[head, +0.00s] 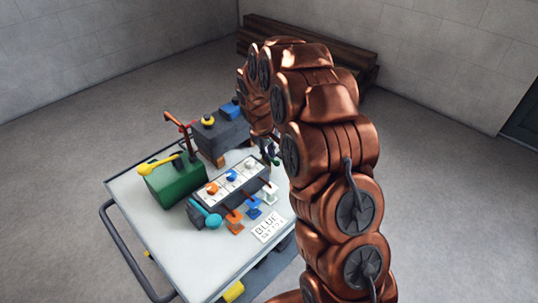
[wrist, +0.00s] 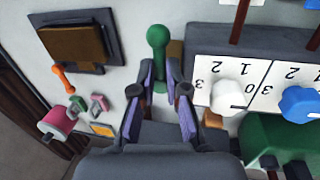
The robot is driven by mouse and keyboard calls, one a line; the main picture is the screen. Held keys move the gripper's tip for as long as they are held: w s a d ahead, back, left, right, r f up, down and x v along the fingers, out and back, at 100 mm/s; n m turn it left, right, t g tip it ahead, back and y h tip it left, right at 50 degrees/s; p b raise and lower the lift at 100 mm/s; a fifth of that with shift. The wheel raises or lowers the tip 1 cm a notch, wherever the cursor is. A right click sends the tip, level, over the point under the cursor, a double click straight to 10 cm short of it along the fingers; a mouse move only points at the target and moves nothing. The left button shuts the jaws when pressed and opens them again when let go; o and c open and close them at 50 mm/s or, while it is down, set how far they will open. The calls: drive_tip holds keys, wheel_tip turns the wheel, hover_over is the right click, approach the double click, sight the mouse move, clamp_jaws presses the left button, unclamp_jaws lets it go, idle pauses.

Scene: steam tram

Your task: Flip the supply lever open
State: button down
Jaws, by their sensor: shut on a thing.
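A green lever (wrist: 158,38) with a rounded knob stands between my fingers in the wrist view. My gripper (wrist: 160,90) is shut on its lower shaft, with a purple pad on each side. The knob sticks out beyond the fingertips. No label shows that this is the supply lever. In the head view my gripper (head: 271,150) is at the far right side of the white table (head: 132,196), next to the dial panel, and my arm partly hides it.
The dial panel (head: 238,183) has white, blue and orange knobs. A green box (head: 176,182) with a yellow lever (head: 160,164), a dark box (head: 222,137), a red lever (head: 177,124) and a teal lever (head: 205,214) crowd the table.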

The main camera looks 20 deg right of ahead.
sight(264, 164)
drive_tip(key=c, duration=1.2)
unclamp_jaws()
wheel_tip(264, 164, up, 12)
drive_tip(key=a, duration=0.2)
drive_tip(key=shift+s, duration=0.4)
drive_tip(key=shift+f, duration=0.15)
